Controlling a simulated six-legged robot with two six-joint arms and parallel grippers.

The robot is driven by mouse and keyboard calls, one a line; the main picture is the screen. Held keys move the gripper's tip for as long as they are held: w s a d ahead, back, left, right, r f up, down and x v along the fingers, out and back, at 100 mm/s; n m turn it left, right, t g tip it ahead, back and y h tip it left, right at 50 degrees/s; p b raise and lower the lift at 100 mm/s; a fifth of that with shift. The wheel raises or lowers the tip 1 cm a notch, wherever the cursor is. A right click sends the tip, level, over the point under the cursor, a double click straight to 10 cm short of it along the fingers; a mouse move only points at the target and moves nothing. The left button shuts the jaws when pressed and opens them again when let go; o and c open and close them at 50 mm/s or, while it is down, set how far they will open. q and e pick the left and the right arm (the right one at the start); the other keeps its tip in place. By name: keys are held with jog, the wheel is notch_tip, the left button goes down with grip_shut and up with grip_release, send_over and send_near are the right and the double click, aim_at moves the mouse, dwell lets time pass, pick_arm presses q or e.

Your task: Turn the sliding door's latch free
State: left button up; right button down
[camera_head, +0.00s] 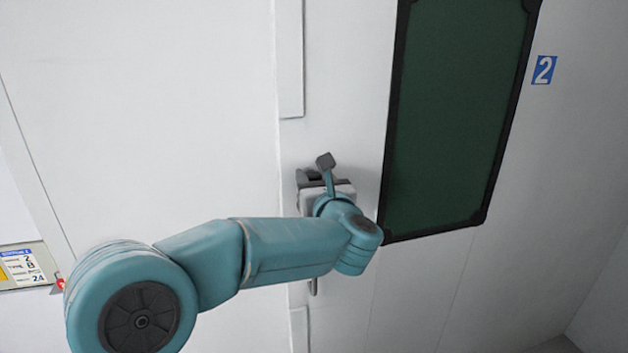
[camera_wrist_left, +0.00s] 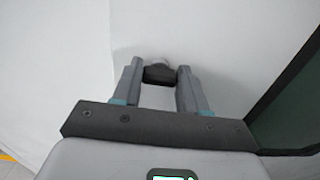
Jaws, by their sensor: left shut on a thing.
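The sliding door (camera_head: 345,90) is a white panel with a tall dark green, black-framed window. Its latch sits near the door's left edge, left of the window's lower corner; a dark part of the latch (camera_head: 307,176) shows beyond my gripper. My left gripper (camera_head: 316,183) is at the latch, and the wrist hides most of it. In the left wrist view the fingers (camera_wrist_left: 159,80) are shut on a dark latch piece (camera_wrist_left: 159,74) with a pale rounded part behind it. How far the latch is turned cannot be told. My right gripper is in neither view.
A label panel (camera_head: 22,267) with a small red part is at the far left. A handle end (camera_head: 314,287) shows below my wrist. White wall panels surround the latch.

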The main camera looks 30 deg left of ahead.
pick_arm(q)
jog(key=shift+f+m+b, duration=0.2)
jog(key=shift+m+b, duration=0.55)
jog(key=shift+m, duration=0.05)
jog(key=shift+m+b, duration=0.5)
jog(key=shift+m, duration=0.4)
jog(key=shift+m+b, duration=0.3)
jog(key=shift+m, duration=0.6)
jog(key=m, duration=0.2)
jog(key=shift+w+d+r+m, duration=0.1)
jog(key=shift+m, duration=0.3)
jog(key=m, duration=0.4)
jog(key=shift+m, duration=0.3)
jog(key=m+p, duration=0.1)
jog(key=m, duration=0.3)
jog(key=shift+m, duration=0.3)
